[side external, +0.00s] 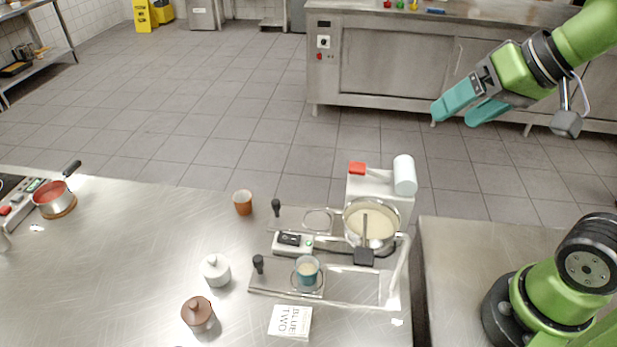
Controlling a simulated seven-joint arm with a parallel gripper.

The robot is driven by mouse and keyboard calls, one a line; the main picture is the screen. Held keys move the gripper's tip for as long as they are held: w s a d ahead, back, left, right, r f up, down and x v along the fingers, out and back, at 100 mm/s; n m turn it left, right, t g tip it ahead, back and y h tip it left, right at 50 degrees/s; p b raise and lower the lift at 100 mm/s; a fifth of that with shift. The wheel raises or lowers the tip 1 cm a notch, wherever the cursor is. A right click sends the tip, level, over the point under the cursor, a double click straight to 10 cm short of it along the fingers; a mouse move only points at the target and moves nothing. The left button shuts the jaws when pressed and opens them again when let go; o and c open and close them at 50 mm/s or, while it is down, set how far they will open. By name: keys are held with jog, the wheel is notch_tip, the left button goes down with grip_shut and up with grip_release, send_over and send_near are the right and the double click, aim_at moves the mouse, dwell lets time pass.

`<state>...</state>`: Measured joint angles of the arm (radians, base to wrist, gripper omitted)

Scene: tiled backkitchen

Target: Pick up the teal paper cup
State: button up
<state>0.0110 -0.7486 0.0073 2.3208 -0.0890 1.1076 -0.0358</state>
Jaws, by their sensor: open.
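The teal paper cup (307,271) stands upright in a ring of the metal rack (341,300) on the steel counter. Its inside looks pale, but I cannot tell what it holds. My gripper (458,109) has teal fingers that are open and empty. It is high at the upper right, well away from the cup.
An orange-brown cup (243,202), a white lidded jar (215,270), a brown jar (198,314) and a card (290,321) are nearby. The counter's left middle is clear.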

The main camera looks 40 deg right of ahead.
jog(key=w+a+n+g+h, duration=0.1)
jog(key=w+a+n+g, duration=0.2)
jog(key=n, duration=0.6)
jog(key=n+g+h, duration=0.1)
jog(key=n+g, duration=0.3)
jog(key=n, duration=2.8)
send_over(307, 267)
jog(key=s, duration=0.1)
jog(key=f, duration=2.2)
jog(key=shift+s+a+f, duration=0.2)
jog(key=shift+f, duration=0.15)
jog(key=shift+a+f, duration=0.15)
jog(key=shift+f, duration=1.2)
jog(key=shift+a+f, duration=0.1)
jog(key=shift+f, duration=1.25)
jog(key=shift+c, duration=0.3)
